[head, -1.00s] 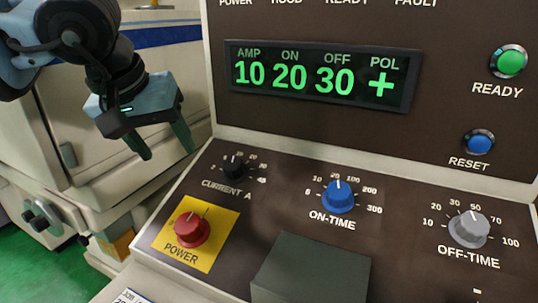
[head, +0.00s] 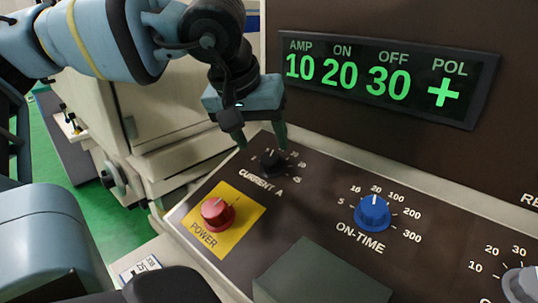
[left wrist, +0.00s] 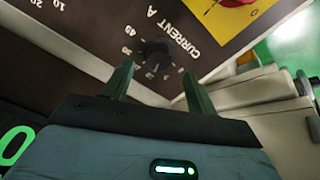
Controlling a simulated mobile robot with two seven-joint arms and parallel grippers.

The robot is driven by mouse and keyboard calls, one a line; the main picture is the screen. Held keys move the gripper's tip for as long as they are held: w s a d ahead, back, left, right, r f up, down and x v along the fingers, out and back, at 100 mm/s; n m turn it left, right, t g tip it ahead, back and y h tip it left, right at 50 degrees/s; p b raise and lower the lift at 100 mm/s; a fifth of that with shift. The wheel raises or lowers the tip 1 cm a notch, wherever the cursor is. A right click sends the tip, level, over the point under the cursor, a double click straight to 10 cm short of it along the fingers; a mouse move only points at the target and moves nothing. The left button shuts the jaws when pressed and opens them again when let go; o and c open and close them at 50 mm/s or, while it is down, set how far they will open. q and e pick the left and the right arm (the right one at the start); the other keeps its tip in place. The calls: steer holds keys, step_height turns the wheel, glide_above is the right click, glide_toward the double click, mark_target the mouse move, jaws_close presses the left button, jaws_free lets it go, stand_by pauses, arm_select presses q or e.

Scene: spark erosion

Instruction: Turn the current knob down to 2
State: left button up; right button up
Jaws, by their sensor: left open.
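The current knob (head: 272,163) is small and black, on the dark sloping panel under the label CURRENT A's scale. It also shows in the left wrist view (left wrist: 155,52), just beyond the fingertips. My left gripper (head: 261,143) is open, its two green fingers pointing down at the knob from behind. The fingers look spread to either side of it, and I cannot tell whether they touch it; they seem a little short of it. The display (head: 388,77) reads AMP 10, ON 20, OFF 30, POL +. My right gripper is not in view.
The red power knob (head: 217,213) on its yellow plate is close in front of the current knob. The blue on-time knob (head: 372,212) is to the right. A grey box (head: 322,275) stands on the panel's near part. The off-time knob (head: 522,285) is cut off at the right.

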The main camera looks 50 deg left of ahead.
mark_target(269, 158)
arm_select(q)
steer(key=x, duration=0.4)
steer(key=shift+w+f, duration=0.3)
steer(key=shift+f, duration=0.3)
steer(key=shift+c, duration=0.5)
steer(key=c, duration=0.9)
